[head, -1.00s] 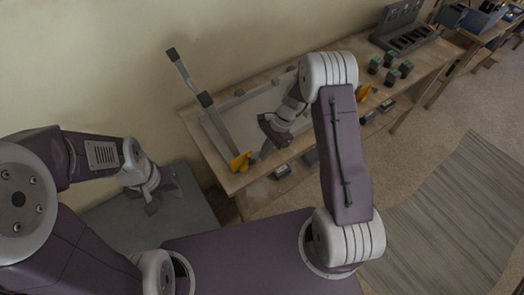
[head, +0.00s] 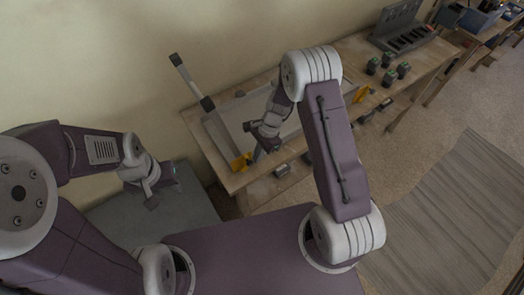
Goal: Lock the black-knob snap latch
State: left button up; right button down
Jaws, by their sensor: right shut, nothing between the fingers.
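I cannot make out a black-knob snap latch for certain. A pale framed panel (head: 226,124) lies on the wooden table, with a light bar with dark ends (head: 190,79) at its far left corner. A yellow piece (head: 241,162) sits at its near left corner, and another yellow piece (head: 361,94) is to the right. My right gripper (head: 262,150) is shut and empty over the near part of the panel, just right of the near yellow piece. Whether it touches anything is unclear. My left gripper (head: 152,203) is over a grey surface, well left of the panel; its fingers are too small to read.
Small dark parts (head: 283,170) lie along the near edge of the wooden table (head: 258,182), some (head: 385,104) farther right. Several dark cylinders with green tops (head: 388,77) and a grey slotted rack (head: 403,36) stand at the right. A striped mat (head: 450,215) covers the floor.

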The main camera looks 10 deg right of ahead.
aim_at(247, 164)
jog(key=shift+s+a+r+t+h+p, duration=0.15)
jog(key=shift+s+a+r+h+p, duration=0.15)
jog(key=shift+a+h+p, duration=0.3)
jog(key=shift+s+a+r+t+h+p, duration=0.15)
jog(key=shift+a+r+h+p, duration=0.3)
jog(key=shift+p, duration=0.2)
jog(key=shift+s+a+f, duration=0.1)
jog(key=shift+s+a, duration=0.1)
jog(key=shift+a, duration=0.35)
jog(key=shift+s+a, duration=0.15)
jog(key=shift+a, duration=0.4)
pick_arm(q)
notch_tip(247, 164, up, 4)
jog(key=shift+s+d+r, duration=0.1)
pick_arm(e)
jog(key=shift+s+a+f, duration=0.1)
jog(key=shift+s+a, duration=0.3)
jog(key=shift+a, duration=0.25)
jog(key=shift+s+f, duration=0.1)
jog(key=shift+s, duration=0.1)
